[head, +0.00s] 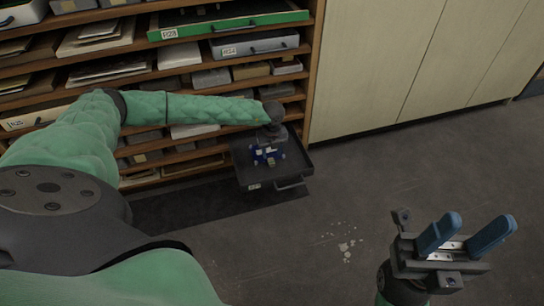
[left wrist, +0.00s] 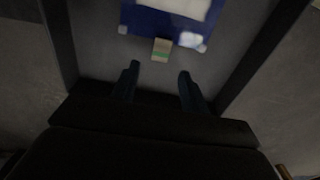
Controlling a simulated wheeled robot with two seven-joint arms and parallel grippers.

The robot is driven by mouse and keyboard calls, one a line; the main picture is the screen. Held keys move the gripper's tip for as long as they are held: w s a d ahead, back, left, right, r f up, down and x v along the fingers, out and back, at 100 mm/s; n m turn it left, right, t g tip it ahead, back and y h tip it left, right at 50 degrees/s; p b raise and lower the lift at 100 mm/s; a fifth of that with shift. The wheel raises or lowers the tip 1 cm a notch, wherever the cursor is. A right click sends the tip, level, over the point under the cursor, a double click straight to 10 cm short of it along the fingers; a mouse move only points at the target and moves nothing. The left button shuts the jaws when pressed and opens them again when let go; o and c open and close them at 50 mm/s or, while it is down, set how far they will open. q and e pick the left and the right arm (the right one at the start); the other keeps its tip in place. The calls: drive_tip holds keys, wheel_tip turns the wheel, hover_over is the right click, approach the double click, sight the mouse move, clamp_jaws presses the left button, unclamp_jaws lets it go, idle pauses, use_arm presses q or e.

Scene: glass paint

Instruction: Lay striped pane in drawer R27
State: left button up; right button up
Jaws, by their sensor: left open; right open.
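A dark drawer (head: 300,168) is pulled out low on the rack, with a small label on its front too small to read surely. A blue and white pane (head: 268,153) lies in it, partly hidden by my left gripper (head: 270,140). In the left wrist view the pane (left wrist: 170,22) shows blue with pale patches, and a small tan tab with a green stripe (left wrist: 161,50) sits at its near edge. Stripes on the pane are not clear. My left gripper is open over the drawer, its fingertips apart either side of the tab. My right gripper (head: 465,238) is open and empty.
The wooden rack (head: 314,70) holds several flat boxes and sheets. A green drawer (head: 230,24) and a grey drawer (head: 255,44) stick out above. Pale cabinet doors (head: 380,60) stand to the right. White scraps (head: 346,246) lie on the open floor.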

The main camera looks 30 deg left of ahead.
use_arm(q)
wheel_tip(320, 180, up, 6)
drive_tip(key=p, duration=0.1)
drive_tip(key=shift+r, duration=0.25)
idle(0.5)
